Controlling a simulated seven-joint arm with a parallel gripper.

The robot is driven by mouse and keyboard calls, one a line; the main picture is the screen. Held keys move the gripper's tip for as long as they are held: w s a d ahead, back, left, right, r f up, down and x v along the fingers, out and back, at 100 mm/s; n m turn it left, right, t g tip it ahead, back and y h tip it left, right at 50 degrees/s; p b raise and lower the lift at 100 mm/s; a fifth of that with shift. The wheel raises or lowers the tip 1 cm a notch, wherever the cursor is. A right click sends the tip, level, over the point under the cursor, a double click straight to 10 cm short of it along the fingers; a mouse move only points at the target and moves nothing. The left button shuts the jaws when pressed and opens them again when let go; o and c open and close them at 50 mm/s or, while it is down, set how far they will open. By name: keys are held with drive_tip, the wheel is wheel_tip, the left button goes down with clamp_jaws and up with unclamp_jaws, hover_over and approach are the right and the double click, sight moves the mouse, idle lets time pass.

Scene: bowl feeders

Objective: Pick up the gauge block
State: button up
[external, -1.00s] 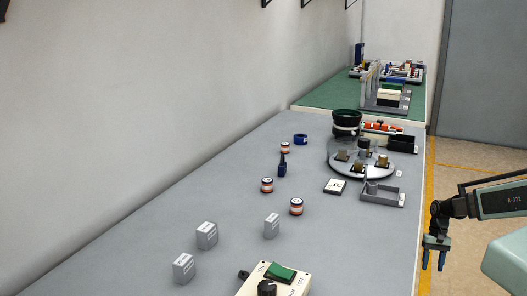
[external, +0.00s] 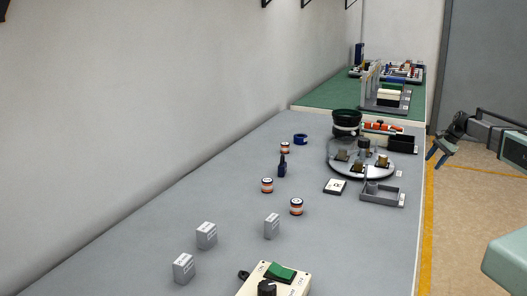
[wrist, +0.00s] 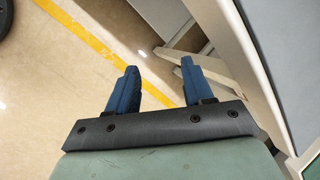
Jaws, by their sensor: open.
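Three small grey blocks with printed labels stand on the grey bench: one at the left (external: 206,235), one nearer the camera (external: 184,268), and one to their right (external: 272,226). They look like gauge blocks; the print is too small to read, so I cannot tell which one is meant. My gripper (external: 437,156) is off the bench's right side, above the floor, far from the blocks. In the wrist view its two blue fingers (wrist: 158,68) are apart with nothing between them. No block shows in the wrist view.
A control box (external: 278,278) with a green switch is at the bench's near end. Striped round tins (external: 296,207), a dark blue bottle (external: 282,168) and a blue ring (external: 300,139) stand mid-bench. A round feeder plate (external: 345,172) and grey tray (external: 380,197) line the right side.

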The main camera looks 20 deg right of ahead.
drive_tip(key=w+d+r+m+t+y, duration=0.1)
drive_tip(key=w+r, duration=0.2)
drive_tip(key=r, duration=0.3)
drive_tip(key=w+d+r+m+t, duration=0.1)
drive_tip(key=w+d+r, duration=0.1)
drive_tip(key=r, duration=0.5)
drive_tip(key=a+r+y, duration=0.1)
drive_tip(key=a, duration=0.5)
drive_tip(key=w+a+r+y, duration=0.1)
drive_tip(key=a+r+y, duration=0.1)
drive_tip(key=a, duration=0.3)
drive_tip(key=a+r+y, duration=0.2)
drive_tip(key=a, duration=0.4)
drive_tip(key=shift+w+a, duration=0.3)
drive_tip(key=s+a+r+n+g+y, duration=0.1)
drive_tip(key=s+a+r+g+y, duration=0.2)
drive_tip(key=a, duration=0.8)
drive_tip(key=s+a+r+n+g+y, duration=0.1)
drive_tip(key=s+a+r+y, duration=0.2)
drive_tip(key=a, duration=0.8)
drive_tip(key=n+g+h, duration=0.5)
drive_tip(key=g, duration=0.5)
approach(273, 216)
drive_tip(key=x, duration=0.4)
drive_tip(key=shift+a+f, duration=0.25)
drive_tip(key=shift+x, duration=3.15)
drive_tip(key=shift+s+r, duration=0.15)
drive_tip(key=shift+s, duration=0.05)
clamp_jaws()
